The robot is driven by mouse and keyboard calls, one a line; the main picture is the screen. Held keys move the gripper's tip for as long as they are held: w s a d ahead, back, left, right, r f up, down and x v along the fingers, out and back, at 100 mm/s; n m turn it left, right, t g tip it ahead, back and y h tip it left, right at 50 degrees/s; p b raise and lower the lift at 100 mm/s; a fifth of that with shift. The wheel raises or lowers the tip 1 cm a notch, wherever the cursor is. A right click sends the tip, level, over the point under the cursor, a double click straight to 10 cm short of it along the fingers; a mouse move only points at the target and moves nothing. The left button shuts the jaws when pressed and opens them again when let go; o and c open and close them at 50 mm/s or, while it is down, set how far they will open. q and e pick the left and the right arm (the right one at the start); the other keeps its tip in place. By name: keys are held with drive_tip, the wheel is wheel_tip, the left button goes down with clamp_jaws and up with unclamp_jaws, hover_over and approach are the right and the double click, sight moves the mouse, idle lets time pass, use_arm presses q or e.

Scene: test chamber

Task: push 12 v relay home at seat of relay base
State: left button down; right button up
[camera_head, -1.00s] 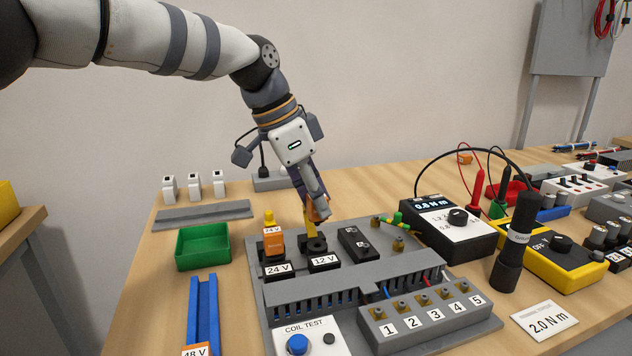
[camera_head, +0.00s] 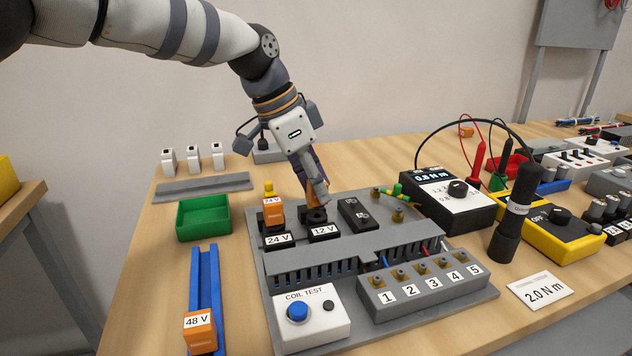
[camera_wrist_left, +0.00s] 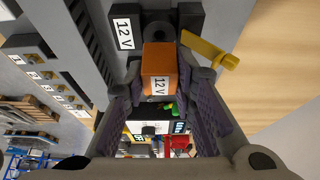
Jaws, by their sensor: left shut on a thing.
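My left gripper (camera_head: 316,198) is shut on the orange 12 V relay (camera_wrist_left: 158,68), which shows between the finger pads in the left wrist view. In the head view the fingers hide most of the relay. It is at the black relay base (camera_head: 318,217) labelled 12 V, which also shows in the left wrist view (camera_wrist_left: 155,30). I cannot tell how deep the relay sits in the base. A yellow lever (camera_wrist_left: 208,48) sticks out beside the base in the left wrist view. My right gripper is not in view.
To the left, an orange 24 V relay (camera_head: 273,212) stands in its base. A black block (camera_head: 358,214) is close on the right. The coil test box (camera_head: 312,315) and numbered terminal block (camera_head: 428,291) are in front. A green tray (camera_head: 204,218) and blue rail (camera_head: 205,280) lie left.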

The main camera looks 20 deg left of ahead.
use_arm(q)
drive_tip(key=shift+f, duration=1.15)
idle(0.5)
drive_tip(key=c, duration=1.2)
unclamp_jaws()
drive_tip(key=shift+c, duration=0.2)
drive_tip(key=v, duration=1.2)
